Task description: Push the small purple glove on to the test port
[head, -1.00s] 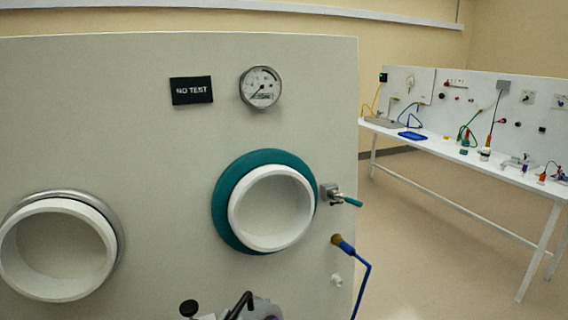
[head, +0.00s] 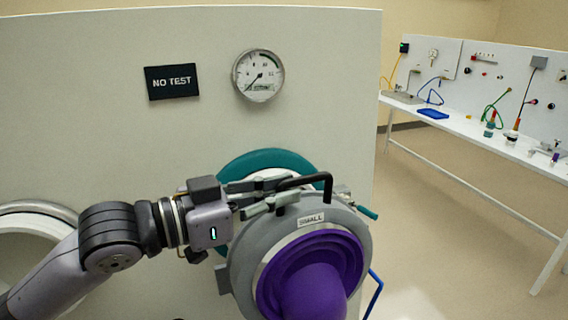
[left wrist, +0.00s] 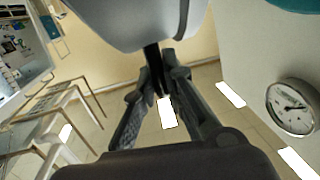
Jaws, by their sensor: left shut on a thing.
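The small purple glove (head: 312,290) sits in a grey ring holder labelled SMALL (head: 243,258), with a black handle on top. My left gripper (head: 285,190) is shut on the black handle (head: 326,190); the handle also shows between the fingers in the left wrist view (left wrist: 152,62). The holder is in front of the port with the teal ring (head: 235,168) on the pale panel and covers most of it. I cannot tell whether the holder touches the port. My right gripper is not in view.
A NO TEST sign (head: 172,82) and a round gauge (head: 258,76) are on the panel above. A teal-handled valve (head: 366,212) is right of the port. Another white port (head: 30,240) is at left. A white bench (head: 470,130) with several items stands far right.

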